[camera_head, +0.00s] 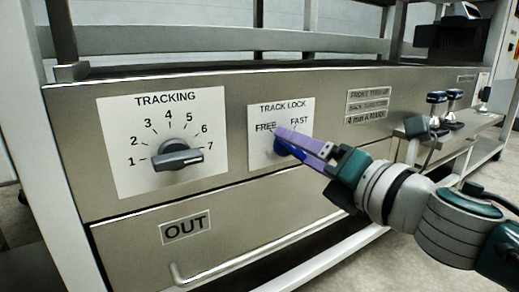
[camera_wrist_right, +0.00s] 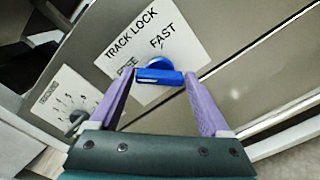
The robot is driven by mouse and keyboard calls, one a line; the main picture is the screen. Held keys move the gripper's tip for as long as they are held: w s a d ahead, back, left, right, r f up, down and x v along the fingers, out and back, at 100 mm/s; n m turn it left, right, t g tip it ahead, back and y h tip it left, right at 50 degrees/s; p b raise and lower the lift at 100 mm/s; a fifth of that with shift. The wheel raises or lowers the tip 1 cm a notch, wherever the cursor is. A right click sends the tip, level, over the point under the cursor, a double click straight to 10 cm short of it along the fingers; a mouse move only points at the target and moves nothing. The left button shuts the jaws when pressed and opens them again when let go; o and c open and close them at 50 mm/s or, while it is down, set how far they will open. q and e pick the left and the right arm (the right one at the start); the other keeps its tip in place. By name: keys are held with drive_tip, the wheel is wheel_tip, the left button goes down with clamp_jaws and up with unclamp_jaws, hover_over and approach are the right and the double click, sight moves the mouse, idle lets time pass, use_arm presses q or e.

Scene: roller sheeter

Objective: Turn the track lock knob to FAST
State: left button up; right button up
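The blue track lock knob (camera_head: 280,149) sits on the white TRACK LOCK plate (camera_head: 307,110), which is marked FREE at left and FAST at right. In the head view my right gripper (camera_head: 283,139) covers much of it. In the right wrist view the knob (camera_wrist_right: 159,75) shows clearly, its bar's left end close to the FREE label. My right gripper (camera_wrist_right: 163,78) is open, its purple fingers spread with one tip near each end of the bar. I cannot tell whether the fingertips touch it. My left gripper is not in view.
To the left is the TRACKING dial (camera_head: 178,156), its dark knob pointing near 7. An OUT label (camera_head: 186,228) and a metal handle (camera_head: 215,268) are below. A ledge with small levers (camera_head: 437,105) stands out at right.

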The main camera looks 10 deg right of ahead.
drive_tip(key=c, duration=0.9)
drive_tip(key=shift+c, duration=0.2)
drive_tip(key=shift+m, duration=0.3)
drive_tip(key=m+p, duration=0.6)
drive_tip(key=m, duration=1.1)
drive_tip(key=shift+f+p, duration=0.15)
drive_tip(key=shift+p, duration=0.2)
drive_tip(key=shift+m, duration=0.3)
drive_tip(key=o, duration=1.3)
